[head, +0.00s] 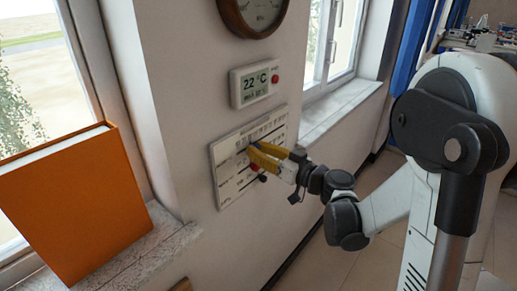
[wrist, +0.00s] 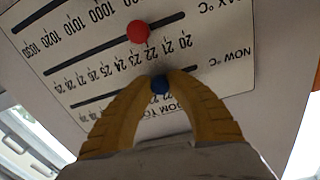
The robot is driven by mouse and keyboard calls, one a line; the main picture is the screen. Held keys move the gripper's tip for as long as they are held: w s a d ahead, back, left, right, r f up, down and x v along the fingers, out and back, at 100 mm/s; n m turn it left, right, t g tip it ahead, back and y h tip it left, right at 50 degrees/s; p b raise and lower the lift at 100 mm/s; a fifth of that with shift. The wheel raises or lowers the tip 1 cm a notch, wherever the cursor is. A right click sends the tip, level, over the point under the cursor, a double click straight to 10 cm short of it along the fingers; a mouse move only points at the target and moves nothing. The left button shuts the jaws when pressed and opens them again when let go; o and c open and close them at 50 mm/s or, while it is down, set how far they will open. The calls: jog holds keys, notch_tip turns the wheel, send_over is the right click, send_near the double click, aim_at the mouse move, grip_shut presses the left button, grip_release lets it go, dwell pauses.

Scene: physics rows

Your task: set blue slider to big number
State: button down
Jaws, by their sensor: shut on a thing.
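The white scale panel (head: 225,155) hangs on the wall in the head view. It appears upside down in the wrist view (wrist: 75,85). The blue slider knob (wrist: 160,85) sits on its slot, nearer the slot's right end in the wrist view. Numbers there grow toward the left, so it stands nearer the small ones. My gripper (wrist: 160,75) is shut on the blue knob, its yellow fingers on either side. My gripper also shows at the panel in the head view (head: 258,155). The fingers hide part of the number row.
A red slider knob (wrist: 138,32) sits close by on another slot. A thermostat display (head: 255,82) and a round gauge (head: 255,10) are above the panel. An orange book (head: 75,205) stands on the left windowsill. Bare wall lies below the panel.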

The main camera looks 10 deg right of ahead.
jog(key=c, duration=1.2)
grip_release()
jog(key=shift+c, duration=0.2)
jog(key=shift+s, duration=0.1)
jog(key=v, duration=1.2)
